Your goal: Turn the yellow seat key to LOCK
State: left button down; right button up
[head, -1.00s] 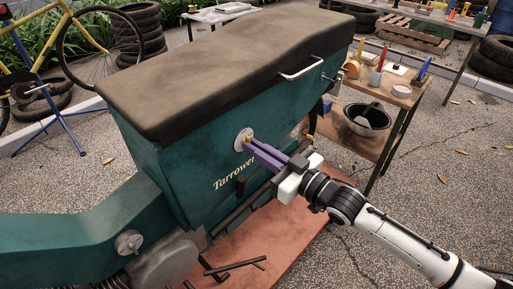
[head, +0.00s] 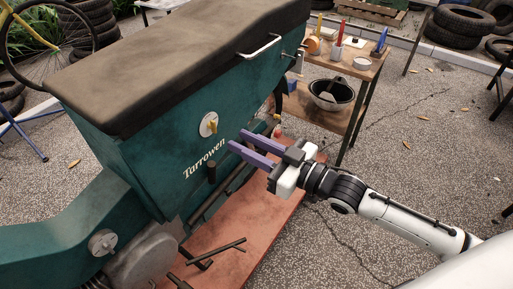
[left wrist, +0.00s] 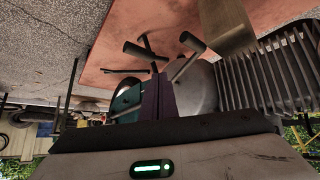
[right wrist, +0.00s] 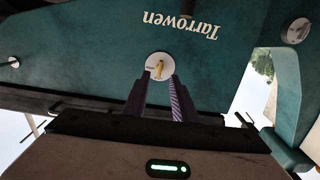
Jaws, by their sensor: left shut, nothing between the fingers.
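The yellow seat key (head: 211,126) sits in a round pale plate (head: 206,131) on the teal side panel, above the "Tarrowen" lettering. My right gripper (head: 235,140) is open and empty, a little to the right of the key and apart from it. In the right wrist view the key (right wrist: 159,68) and its plate lie between and beyond the two purple fingers (right wrist: 157,95). Small marks on the plate are too small to read. My left gripper (left wrist: 157,80) shows only in the left wrist view, its purple fingers together with nothing between them.
A dark padded seat (head: 165,55) with a metal handle (head: 260,47) tops the teal body.

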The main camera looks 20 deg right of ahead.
jog(key=shift+v, duration=1.85)
jog(key=s+f+m+g+h, duration=0.2)
jog(key=s+f+g+h, duration=0.1)
jog(key=s+f, duration=0.7)
jog(key=s+f+m+g+h, duration=0.2)
jog(key=s+f, duration=0.7)
jog(key=f, duration=1)
jog(key=shift+s+a+m+g+h, duration=0.4)
jog(key=shift+g+h, duration=0.4)
jog(key=shift+h, duration=0.4)
jog(key=shift+w+a, duration=0.1)
